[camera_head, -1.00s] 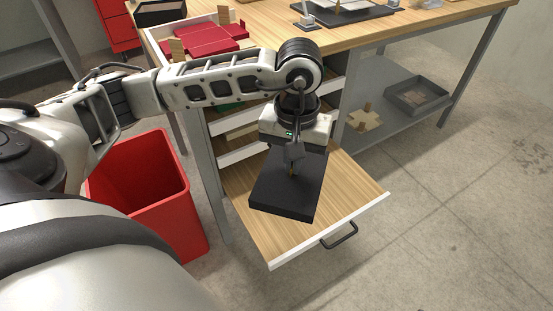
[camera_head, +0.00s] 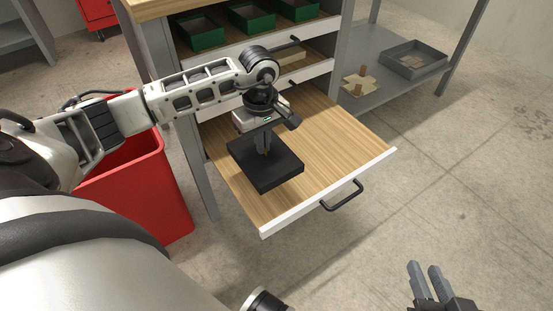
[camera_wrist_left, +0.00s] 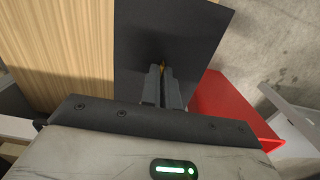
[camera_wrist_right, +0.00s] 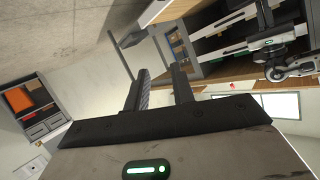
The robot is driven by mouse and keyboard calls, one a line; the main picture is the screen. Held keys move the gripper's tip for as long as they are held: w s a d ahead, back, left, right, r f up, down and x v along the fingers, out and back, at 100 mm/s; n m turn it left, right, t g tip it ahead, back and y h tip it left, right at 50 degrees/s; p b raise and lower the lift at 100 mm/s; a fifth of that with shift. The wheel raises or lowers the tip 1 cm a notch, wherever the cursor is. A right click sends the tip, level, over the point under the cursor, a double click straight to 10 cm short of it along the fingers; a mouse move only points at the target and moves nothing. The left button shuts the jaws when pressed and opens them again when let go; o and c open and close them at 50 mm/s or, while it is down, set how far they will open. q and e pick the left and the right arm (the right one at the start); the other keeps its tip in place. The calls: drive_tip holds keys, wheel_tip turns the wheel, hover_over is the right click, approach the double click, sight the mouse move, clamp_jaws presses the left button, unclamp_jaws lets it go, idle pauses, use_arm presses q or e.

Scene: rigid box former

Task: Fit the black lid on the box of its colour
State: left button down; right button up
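My left gripper (camera_head: 264,150) is shut on a small yellowish knob on top of the black lid (camera_head: 272,176). The lid is a flat black square, roughly level, over the left part of the open wooden drawer; I cannot tell whether it touches the drawer floor. The lid (camera_wrist_left: 197,35) and knob (camera_wrist_left: 163,67) also show in the left wrist view, the knob between the fingertips. My right gripper (camera_head: 425,282) is at the bottom right of the head view, fingers apart and empty, far from the lid. I see no black box.
The open drawer (camera_head: 335,140) has a white front and black handle. Green boxes (camera_head: 252,19) stand in the level above. A red bin (camera_head: 150,190) stands left of the drawer. A grey tray (camera_head: 415,60) and a pale knobbed piece (camera_head: 358,82) lie on the right shelf. The floor is clear.

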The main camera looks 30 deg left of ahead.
sight(275, 142)
use_arm(q)
drive_tip(key=w+f, duration=0.1)
drive_tip(key=w+f+b, duration=0.1)
drive_tip(key=w+f, duration=0.2)
drive_tip(key=f, duration=0.1)
drive_tip(key=shift+w+d+f+b, duration=0.2)
drive_tip(key=shift+d+b, duration=0.05)
drive_tip(key=shift+b, duration=0.15)
drive_tip(key=f+b, duration=0.1)
drive_tip(key=f, duration=0.2)
drive_tip(key=shift+w+f, duration=0.1)
drive_tip(key=shift+w, duration=0.1)
drive_tip(key=shift+f, duration=0.2)
drive_tip(key=shift+r, duration=0.1)
drive_tip(key=shift+f, duration=0.25)
drive_tip(key=c, duration=1.6)
unclamp_jaws()
drive_tip(key=shift+c, duration=0.2)
use_arm(e)
drive_tip(key=shift+w+a+r+m+t+y, duration=0.1)
drive_tip(key=shift+a+r+m+t+y, duration=0.3)
drive_tip(key=shift+a+r+t+y, duration=0.35)
drive_tip(key=shift+d+r, duration=0.1)
drive_tip(key=shift+d, duration=0.05)
